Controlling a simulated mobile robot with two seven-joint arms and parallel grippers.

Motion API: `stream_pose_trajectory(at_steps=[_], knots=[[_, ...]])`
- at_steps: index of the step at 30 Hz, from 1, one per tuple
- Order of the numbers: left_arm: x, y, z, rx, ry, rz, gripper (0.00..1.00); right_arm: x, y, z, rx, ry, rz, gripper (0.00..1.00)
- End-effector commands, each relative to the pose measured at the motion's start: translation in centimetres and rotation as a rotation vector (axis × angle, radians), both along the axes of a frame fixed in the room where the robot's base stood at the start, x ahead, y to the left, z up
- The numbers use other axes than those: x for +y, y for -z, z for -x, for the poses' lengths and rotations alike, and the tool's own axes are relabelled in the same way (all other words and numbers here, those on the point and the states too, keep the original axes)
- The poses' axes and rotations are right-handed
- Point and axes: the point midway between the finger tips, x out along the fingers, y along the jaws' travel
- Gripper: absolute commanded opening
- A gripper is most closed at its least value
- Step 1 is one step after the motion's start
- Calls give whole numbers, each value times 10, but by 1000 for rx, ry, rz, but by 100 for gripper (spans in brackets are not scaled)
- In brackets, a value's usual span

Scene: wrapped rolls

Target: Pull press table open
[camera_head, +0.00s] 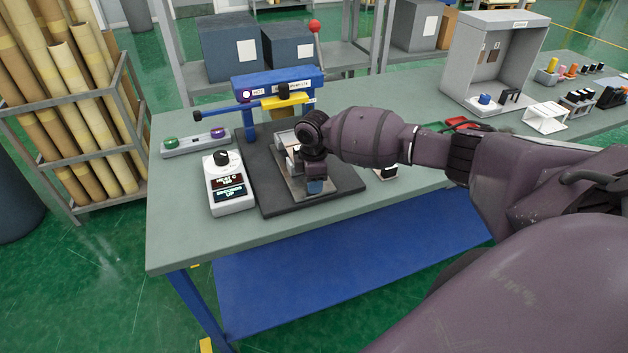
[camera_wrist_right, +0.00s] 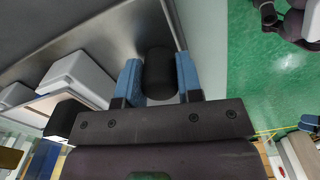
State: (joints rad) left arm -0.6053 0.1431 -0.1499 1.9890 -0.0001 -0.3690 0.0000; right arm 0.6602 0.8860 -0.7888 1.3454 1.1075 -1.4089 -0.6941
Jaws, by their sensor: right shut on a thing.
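The heat press (camera_head: 277,78) stands on the workbench, with a blue frame, a yellow head part and a dark base (camera_head: 268,192). Its press table is a metallic plate (camera_head: 294,189) on that base, and it also shows in the right wrist view (camera_wrist_right: 125,38). My right gripper (camera_head: 317,186) is at the front edge of the plate, reaching down. In the right wrist view its blue fingers are shut on a black cylindrical handle (camera_wrist_right: 160,75) at the plate's edge. The handle is mostly hidden by the gripper in the head view. My left gripper is not in view.
A white control box (camera_head: 229,186) with a dial and displays stands left of the base. A grey booth (camera_head: 495,62) stands at the far right. The bench's front left corner (camera_head: 180,235) is clear.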

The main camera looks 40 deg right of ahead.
Motion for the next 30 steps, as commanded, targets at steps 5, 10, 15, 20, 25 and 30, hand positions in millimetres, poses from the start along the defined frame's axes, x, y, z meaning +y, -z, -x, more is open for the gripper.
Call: stream_pose_trajectory(at_steps=[5, 10, 15, 20, 25, 30], knots=[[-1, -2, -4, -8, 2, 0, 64, 1, -1, -1, -2, -1, -2, 44], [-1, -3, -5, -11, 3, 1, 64, 0, -1, -1, -2, 0, -1, 59], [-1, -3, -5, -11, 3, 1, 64, 0, -1, 0, 0, 0, -1, 59], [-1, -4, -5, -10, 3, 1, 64, 0, -9, -1, -1, 0, 0, 59], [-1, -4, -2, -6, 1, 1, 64, 0, -35, -1, -4, -1, 0, 59], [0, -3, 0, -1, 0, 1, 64, 0, -66, -1, -4, 0, -1, 59]])
